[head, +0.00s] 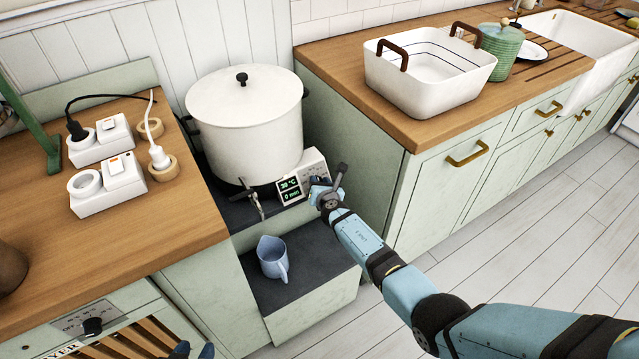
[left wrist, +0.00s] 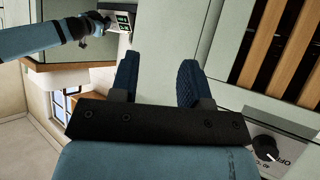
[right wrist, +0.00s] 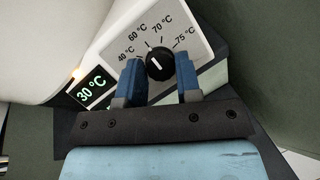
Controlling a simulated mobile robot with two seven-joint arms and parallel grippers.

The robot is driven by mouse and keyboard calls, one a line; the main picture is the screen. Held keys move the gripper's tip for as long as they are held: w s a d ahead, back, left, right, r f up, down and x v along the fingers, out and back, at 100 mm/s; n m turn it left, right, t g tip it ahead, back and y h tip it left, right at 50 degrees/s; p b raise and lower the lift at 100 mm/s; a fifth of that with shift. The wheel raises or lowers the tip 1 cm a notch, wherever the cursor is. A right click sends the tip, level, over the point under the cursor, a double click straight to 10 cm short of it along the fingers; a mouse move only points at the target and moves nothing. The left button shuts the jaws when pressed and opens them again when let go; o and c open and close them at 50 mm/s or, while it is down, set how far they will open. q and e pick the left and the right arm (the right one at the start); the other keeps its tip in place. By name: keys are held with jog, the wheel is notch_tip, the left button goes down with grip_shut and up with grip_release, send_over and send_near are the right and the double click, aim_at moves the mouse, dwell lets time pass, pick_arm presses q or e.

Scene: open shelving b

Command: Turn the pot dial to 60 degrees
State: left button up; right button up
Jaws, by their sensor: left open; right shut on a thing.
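The white pot (head: 245,120) stands in the corner with its lid on. Its control panel (right wrist: 200,45) is marked 40, 60, 70 and 75 °C. My right gripper (head: 322,192) is shut on the black dial (right wrist: 160,63), one blue finger on each side in the right wrist view.
A blue jug (head: 272,258) stands on the dark step below the pot's tap (head: 255,203). White sockets (head: 105,190) with plugs lie on the left counter. A white basin (head: 430,80) and green jar (head: 500,50) stand on the right counter. An oven knob (left wrist: 268,150) is near my left gripper.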

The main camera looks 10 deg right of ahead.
jog(key=o, duration=0.9)
jog(key=shift+d, duration=0.1)
pick_arm(q)
jog(key=shift+r, duration=0.2)
jog(key=r+p, duration=0.1)
jog(key=p, duration=0.2)
jog(key=r+p, duration=0.2)
jog(key=p, duration=0.1)
jog(key=a+r+p, duration=0.1)
jog(key=p, duration=0.2)
jog(key=shift+s+r, duration=0.2)
jog(key=shift+s, duration=0.15)
pick_arm(e)
jog(key=v, duration=1.3)
jog(key=shift+s+r, duration=0.15)
jog(key=shift+s, duration=0.15)
pick_arm(q)
jog(key=shift+d+r, duration=0.1)
jog(key=shift+r, duration=0.05)
